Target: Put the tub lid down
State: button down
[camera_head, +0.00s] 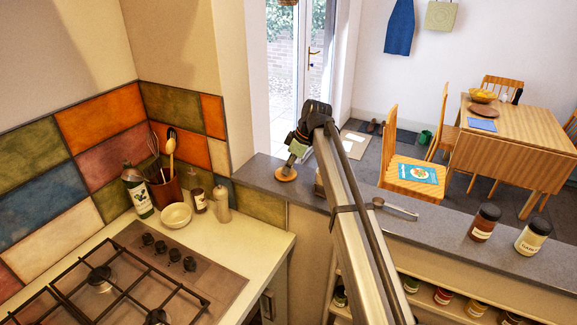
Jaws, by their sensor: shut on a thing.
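The tub lid (286,175) is a small round orange-brown disc at the left end of the grey ledge. My gripper (289,166) points down and is shut on the lid. The lid looks level and very close to the ledge top (258,168); I cannot tell whether it touches. The fingertips are small in this view, and the exact grip is hard to see. A small box-like thing (318,186) stands just right of the lid, partly hidden behind my arm.
A pepper mill (221,203), bowl (175,217) and utensil pot (166,190) stand on the lower counter at left.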

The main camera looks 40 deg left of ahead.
jog(key=shift+f, duration=0.15)
jog(key=c, duration=1)
grip_release()
jog(key=shift+c, duration=0.2)
jog(key=shift+r, duration=0.25)
jog(key=b+v, duration=0.3)
jog(key=v, duration=0.8)
jog(key=shift+r+b, duration=0.4)
jog(key=shift+w+d, duration=0.1)
jog(key=shift+d, duration=0.1)
